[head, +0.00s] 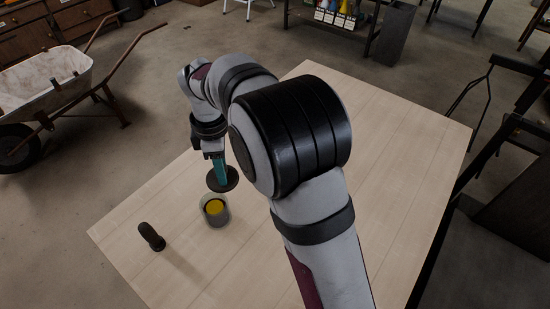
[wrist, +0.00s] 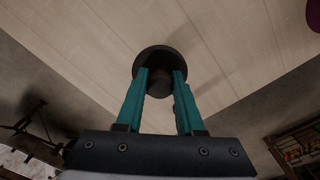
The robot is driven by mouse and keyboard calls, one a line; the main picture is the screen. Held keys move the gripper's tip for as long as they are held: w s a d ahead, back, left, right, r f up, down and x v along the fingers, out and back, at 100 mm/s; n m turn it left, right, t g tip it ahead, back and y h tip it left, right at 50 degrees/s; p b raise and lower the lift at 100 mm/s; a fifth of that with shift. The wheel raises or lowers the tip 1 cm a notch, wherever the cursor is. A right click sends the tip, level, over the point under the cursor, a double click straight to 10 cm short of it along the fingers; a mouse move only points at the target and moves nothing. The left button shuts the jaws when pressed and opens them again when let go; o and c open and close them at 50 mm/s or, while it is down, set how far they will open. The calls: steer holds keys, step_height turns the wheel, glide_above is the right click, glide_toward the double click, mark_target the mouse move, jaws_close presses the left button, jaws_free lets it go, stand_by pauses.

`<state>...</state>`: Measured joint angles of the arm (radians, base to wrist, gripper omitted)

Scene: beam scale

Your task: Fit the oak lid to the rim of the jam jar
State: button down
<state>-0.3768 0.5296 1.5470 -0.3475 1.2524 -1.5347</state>
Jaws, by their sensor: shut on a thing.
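My gripper (head: 221,180) points down with its teal fingers shut on the knob of a dark, round lid (head: 232,181). In the wrist view the lid (wrist: 159,52) is a dark disc just beyond the fingertips (wrist: 160,74), with its knob between them. The jam jar (head: 215,221) is a clear, upright cylinder with something yellow inside, standing on the table. In the head view the lid appears just above the jar in the picture, off its opening; the height between them is hard to tell. The jar does not show in the wrist view.
The table left of and in front of the jar is otherwise clear. A wheelbarrow (head: 45,80) stands on the floor beyond the table.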

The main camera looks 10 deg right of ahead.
mark_target(208, 184)
steer(key=a, duration=0.1)
steer(key=s+a, duration=0.1)
steer(key=a, duration=0.1)
steer(key=shift+s+a+r+n, duration=0.25)
steer(key=shift+s+r+n, duration=0.05)
steer(key=shift+r, duration=0.1)
steer(key=shift+f, duration=2.8)
steer(key=shift+f, duration=0.4)
steer(key=shift+f, duration=0.85)
steer(key=shift+c, duration=2.2)
jaws_free()
